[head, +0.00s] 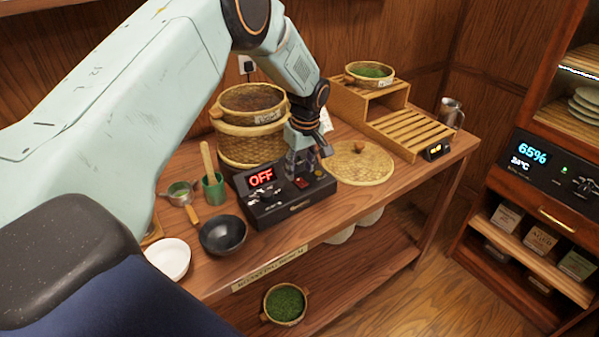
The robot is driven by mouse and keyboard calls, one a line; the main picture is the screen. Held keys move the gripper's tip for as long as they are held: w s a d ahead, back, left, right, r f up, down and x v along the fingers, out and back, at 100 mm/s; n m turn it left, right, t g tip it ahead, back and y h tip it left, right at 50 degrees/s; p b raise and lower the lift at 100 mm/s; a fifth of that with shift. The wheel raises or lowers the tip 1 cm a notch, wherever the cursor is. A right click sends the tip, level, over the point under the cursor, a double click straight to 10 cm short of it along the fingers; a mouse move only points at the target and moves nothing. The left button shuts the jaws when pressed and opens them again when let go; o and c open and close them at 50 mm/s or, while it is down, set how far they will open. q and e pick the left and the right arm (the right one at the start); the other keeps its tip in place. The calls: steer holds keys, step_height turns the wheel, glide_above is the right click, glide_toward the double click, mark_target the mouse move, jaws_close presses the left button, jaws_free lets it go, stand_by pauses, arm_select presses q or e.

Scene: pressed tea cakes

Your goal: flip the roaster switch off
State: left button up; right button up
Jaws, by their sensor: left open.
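The roaster control box (290,205) is black and sits on the wooden bench. Its display (261,177) reads OFF in red. Small controls show on its top, with a reddish one (302,184) right by my gripper. My left gripper (300,172) points down over the box's top, with its fingers apart and nothing seen between them. The fingers hide part of the panel, and I cannot tell whether they touch a switch. My right gripper is not in view.
Stacked bamboo baskets (252,112) stand behind the box, and a flat woven tray (375,163) lies to its right. A black bowl (223,235), a white bowl (168,258) and a green cup (213,188) stand to the left. A slatted wooden rack (410,128) is further right.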

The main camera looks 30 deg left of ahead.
mark_target(303, 183)
arm_select(q)
step_height(303, 183, up, 10)
steer(key=d, duration=0.1)
steer(key=shift+s+f, duration=0.2)
steer(key=shift+s, duration=0.1)
steer(key=shift+d, duration=0.1)
stand_by(0.3)
